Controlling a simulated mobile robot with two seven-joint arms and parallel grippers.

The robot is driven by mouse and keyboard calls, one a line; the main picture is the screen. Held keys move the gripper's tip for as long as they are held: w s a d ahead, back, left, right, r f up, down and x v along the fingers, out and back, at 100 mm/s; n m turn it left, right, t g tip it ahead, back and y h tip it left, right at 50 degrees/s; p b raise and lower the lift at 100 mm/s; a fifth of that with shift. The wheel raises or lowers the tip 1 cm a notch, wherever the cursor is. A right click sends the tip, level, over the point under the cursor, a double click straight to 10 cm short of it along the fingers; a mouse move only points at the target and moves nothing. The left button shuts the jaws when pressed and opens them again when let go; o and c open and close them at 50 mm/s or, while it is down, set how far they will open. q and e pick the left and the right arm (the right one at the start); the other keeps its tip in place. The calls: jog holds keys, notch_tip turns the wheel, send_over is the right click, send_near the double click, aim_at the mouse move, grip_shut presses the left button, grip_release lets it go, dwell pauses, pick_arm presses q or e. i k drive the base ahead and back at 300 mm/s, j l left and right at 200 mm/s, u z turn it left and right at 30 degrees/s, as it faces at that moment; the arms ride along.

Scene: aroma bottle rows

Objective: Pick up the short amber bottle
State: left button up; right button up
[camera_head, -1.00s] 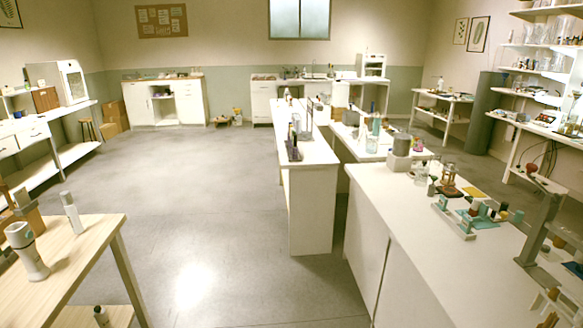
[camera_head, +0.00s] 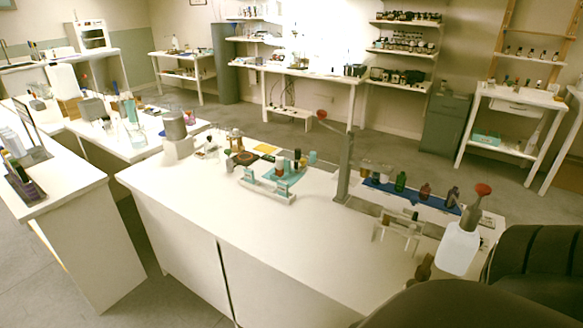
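A row of small bottles stands on a blue mat (camera_head: 436,207) on the right part of the white bench. Among them is a short reddish-brown bottle (camera_head: 425,192) that looks amber. A dark green bottle (camera_head: 400,182) stands to its left and a purple-grey bottle (camera_head: 453,197) to its right. Small brown items (camera_head: 424,272) lie near the bench's lower right, too unclear to identify. Neither of my grippers shows in this view.
A teal rack (camera_head: 268,190) is further left. The bench's front left surface is clear.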

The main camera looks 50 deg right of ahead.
aim_at(278, 172)
jog(key=i+j+z, duration=0.2)
jog(key=i+z, duration=0.3)
jog(key=i+j+z, duration=0.8)
jog(key=j+z, duration=0.15)
